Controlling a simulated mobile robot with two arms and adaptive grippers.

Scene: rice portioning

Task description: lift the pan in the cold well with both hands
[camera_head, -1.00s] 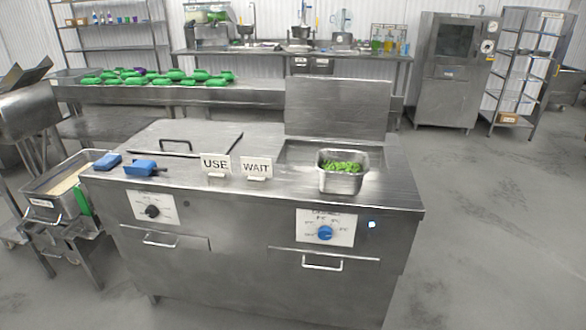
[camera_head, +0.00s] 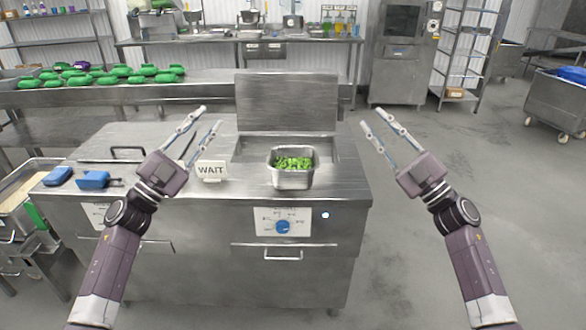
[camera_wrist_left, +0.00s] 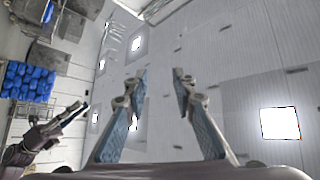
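A small steel pan (camera_head: 292,179) filled with green vegetable pieces (camera_head: 294,163) sits at the front edge of the open cold well (camera_head: 250,146), whose lid (camera_head: 287,101) stands raised behind it. My left gripper (camera_head: 212,117) is open and empty, raised to the left of the pan. Its two spread fingers also show in the left wrist view (camera_wrist_left: 158,75), with nothing between them. My right gripper (camera_head: 376,118) is open and empty, to the right of the pan. Neither gripper touches the pan.
A WAIT sign (camera_head: 210,170) stands left of the pan, close to my left gripper. Blue-handled items (camera_head: 93,180) lie on the counter's left. A closed lid (camera_head: 120,140) covers the left well. The floor right of the counter is clear.

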